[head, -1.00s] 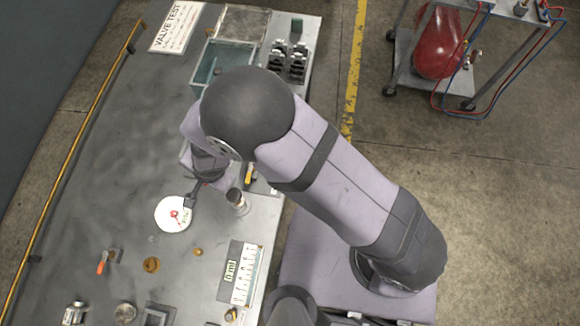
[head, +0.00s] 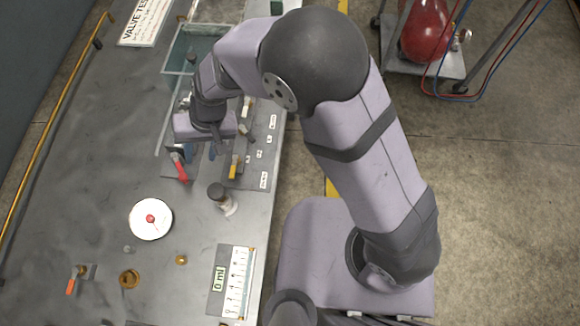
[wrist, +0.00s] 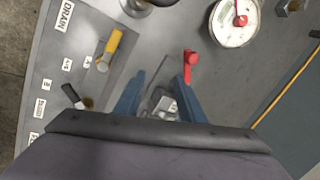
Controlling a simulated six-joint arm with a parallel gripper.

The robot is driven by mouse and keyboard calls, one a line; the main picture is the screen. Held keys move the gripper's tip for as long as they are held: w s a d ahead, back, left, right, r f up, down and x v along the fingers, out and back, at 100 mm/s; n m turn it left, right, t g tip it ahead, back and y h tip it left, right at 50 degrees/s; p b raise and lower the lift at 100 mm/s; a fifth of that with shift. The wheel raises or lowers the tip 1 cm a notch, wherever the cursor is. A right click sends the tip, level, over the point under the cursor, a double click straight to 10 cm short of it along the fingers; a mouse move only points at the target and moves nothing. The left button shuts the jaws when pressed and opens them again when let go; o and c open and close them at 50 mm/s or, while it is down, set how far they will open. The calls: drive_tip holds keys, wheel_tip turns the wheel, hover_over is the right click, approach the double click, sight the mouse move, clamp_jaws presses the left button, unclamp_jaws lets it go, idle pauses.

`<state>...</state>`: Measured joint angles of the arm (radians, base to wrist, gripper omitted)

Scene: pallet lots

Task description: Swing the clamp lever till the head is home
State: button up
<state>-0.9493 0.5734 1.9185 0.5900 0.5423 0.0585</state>
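A red-handled lever (head: 180,170) stands on the bench just below my gripper in the head view. In the wrist view the red handle (wrist: 190,60) shows at the tip of the right finger. I cannot tell whether the finger touches it. A silver metal part (wrist: 162,102) lies between the fingers, probably the clamp body. The clamp's head and seat are largely hidden by my gripper. My gripper (wrist: 160,78) has its two blue fingers spread apart. In the head view my gripper (head: 199,152) is partly hidden by my wrist.
A yellow-handled lever (head: 233,168) stands close by on a labelled panel. A round white gauge (head: 140,226) with a red centre and a dark-topped knob (head: 217,191) sit nearby. A glass-walled tank (head: 185,42) is behind. An orange lever (head: 72,284) is at the front left.

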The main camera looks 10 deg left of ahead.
drive_tip(key=w+b+v, duration=0.1)
drive_tip(key=b+v, duration=0.1)
drive_tip(key=v, duration=0.5)
drive_tip(key=s+d+f+h+b, duration=0.1)
drive_tip(key=d+f+h, duration=0.1)
drive_tip(key=d, duration=1.2)
drive_tip(key=s+d+f+n+h+b, duration=0.1)
drive_tip(key=d+f, duration=0.4)
drive_tip(key=d, duration=0.8)
drive_tip(key=shift+s+d+h, duration=0.4)
drive_tip(key=shift+s+h, duration=0.15)
drive_tip(key=shift+h, duration=0.15)
